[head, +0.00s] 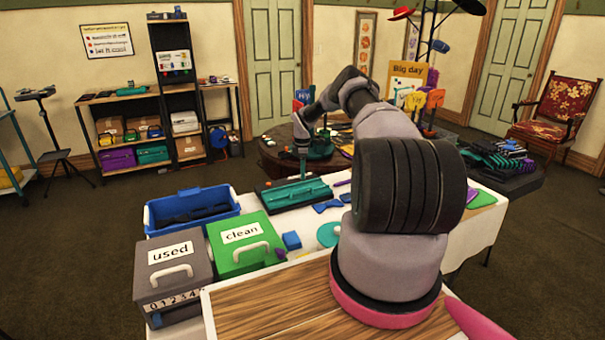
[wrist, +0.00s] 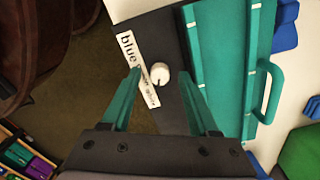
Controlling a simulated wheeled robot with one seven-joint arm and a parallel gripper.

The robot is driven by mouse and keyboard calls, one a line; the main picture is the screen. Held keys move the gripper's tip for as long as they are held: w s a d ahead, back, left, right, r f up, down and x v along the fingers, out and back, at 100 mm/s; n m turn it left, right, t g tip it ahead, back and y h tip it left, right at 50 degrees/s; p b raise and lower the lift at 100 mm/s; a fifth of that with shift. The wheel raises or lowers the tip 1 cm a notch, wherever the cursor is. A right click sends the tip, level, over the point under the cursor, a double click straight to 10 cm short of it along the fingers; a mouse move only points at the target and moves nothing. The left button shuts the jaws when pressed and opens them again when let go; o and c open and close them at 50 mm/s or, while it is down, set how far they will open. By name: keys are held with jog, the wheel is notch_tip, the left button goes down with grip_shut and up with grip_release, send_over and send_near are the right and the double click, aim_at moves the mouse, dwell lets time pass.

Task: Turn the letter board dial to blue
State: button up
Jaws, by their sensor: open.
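The letter board (head: 294,195) is a teal case with a dark edge on the white-covered table; in the wrist view its teal face (wrist: 228,62) lies right of a dark strip. On that strip sits a small round white dial (wrist: 160,78). Beside it is a white label (wrist: 139,62) reading "blue" at its far end; its other words are too small to read. My gripper (wrist: 161,73) is open, its teal fingertips on either side of the dial in the picture. Contact and the dial's setting cannot be told. In the head view my gripper (head: 302,168) points down over the board.
Left of the board stand a blue bin (head: 192,208), a green "clean" box (head: 240,243) and a grey "used" box (head: 172,268). Blue pieces (head: 327,206) lie near the board. A dark round table (head: 275,160) stands behind.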

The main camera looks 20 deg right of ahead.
jog(key=shift+f, duration=0.25)
grip_shut()
